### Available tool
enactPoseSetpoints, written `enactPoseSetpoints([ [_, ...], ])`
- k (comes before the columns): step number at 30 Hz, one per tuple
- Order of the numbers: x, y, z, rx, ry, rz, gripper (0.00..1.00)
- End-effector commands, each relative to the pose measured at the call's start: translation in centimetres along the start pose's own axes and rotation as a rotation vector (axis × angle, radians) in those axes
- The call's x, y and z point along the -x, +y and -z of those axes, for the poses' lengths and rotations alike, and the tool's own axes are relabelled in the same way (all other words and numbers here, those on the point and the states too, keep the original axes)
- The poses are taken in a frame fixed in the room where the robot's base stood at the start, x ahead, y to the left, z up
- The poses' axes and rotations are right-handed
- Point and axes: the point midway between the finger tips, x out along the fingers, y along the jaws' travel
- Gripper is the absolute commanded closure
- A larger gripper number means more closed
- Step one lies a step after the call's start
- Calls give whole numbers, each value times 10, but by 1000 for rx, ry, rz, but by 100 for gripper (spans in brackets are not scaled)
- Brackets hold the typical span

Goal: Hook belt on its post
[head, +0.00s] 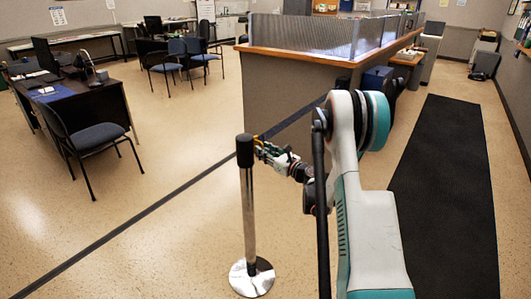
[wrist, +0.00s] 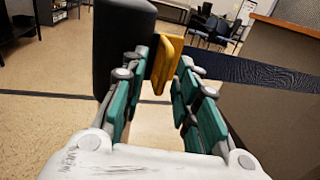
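The post (head: 249,215) stands upright with a black head (head: 245,151), a chrome pole and a round base. The black head also fills the upper left of the wrist view (wrist: 122,45). The dark belt (head: 295,119) runs from near the post head up and right, and shows at right in the wrist view (wrist: 265,76). Its yellow end clip (wrist: 166,62) sits between my fingertips, right beside the post head. I cannot tell whether clip and head are joined.
A grey partition counter (head: 290,85) with a wooden top stands behind the belt. A desk (head: 85,90) and a dark chair (head: 90,140) are at left. A black floor mat (head: 445,190) lies at right. A dark stripe (head: 130,222) crosses the open floor toward the post.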

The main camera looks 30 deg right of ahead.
Motion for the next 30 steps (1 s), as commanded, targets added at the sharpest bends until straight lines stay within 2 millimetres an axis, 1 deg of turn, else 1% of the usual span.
enactPoseSetpoints([
  [4,6,-1,0,0,0,2,72],
  [7,19,-1,0,0,0,2,72],
  [11,44,-2,0,0,0,3,72],
  [15,74,-1,0,0,0,3,72],
  [18,92,-1,0,0,0,2,72],
  [21,105,-1,0,0,0,2,72],
  [25,116,0,0,0,0,1,72],
  [30,120,0,0,0,0,0,72],
])
